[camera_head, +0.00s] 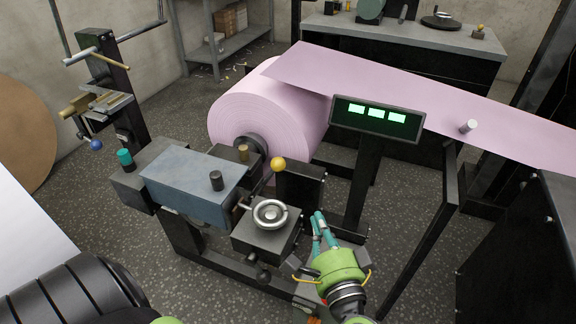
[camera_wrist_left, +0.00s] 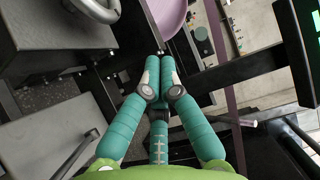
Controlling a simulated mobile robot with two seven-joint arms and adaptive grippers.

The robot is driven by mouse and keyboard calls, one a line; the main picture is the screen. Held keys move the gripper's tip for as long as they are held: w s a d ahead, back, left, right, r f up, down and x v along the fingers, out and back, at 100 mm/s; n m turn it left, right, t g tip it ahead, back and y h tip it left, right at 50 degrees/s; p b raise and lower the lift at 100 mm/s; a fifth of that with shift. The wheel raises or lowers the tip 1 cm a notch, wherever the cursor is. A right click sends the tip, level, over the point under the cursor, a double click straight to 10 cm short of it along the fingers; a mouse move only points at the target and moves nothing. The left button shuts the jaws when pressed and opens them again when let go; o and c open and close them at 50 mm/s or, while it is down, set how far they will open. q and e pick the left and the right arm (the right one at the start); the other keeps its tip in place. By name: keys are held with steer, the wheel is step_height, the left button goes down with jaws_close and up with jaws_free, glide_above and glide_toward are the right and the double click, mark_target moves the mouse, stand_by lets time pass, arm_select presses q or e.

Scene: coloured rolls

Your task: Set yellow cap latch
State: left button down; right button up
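A yellow ball cap (camera_head: 278,164) tops a thin lever that rises at a slant between the blue-grey box (camera_head: 190,185) and the handwheel (camera_head: 270,213). It stands in front of the pink roll (camera_head: 265,110). My left gripper (camera_head: 318,218) is right of the handwheel and lower in the picture than the yellow cap, clear of it. In the left wrist view its teal fingers (camera_wrist_left: 160,58) are drawn together at the tips, with nothing seen between them. The handwheel rim (camera_wrist_left: 98,8) shows at upper left there; I cannot make out the yellow cap. My right gripper is not in view.
A display with green lights (camera_head: 377,118) stands on a post right of the roll. The pink web (camera_head: 400,90) runs to the right edge. A black slanted post (camera_head: 425,225) stands right of my left gripper. Open floor (camera_head: 400,185) shows between the posts.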

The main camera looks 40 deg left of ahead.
arm_select(q)
steer(key=shift+t, duration=0.3)
steer(key=shift+s+a+r+p+x, duration=0.25)
steer(key=shift+s+a+x, duration=0.1)
steer(key=shift+x, duration=1.8)
steer(key=shift+s+a+r+p+x, duration=0.2)
steer(key=shift+s+a+p+x, duration=0.1)
steer(key=shift+x, duration=1.85)
steer(key=shift+s+a+r+p+x, duration=0.25)
steer(key=shift+s+x, duration=0.1)
steer(key=shift+x, duration=1.75)
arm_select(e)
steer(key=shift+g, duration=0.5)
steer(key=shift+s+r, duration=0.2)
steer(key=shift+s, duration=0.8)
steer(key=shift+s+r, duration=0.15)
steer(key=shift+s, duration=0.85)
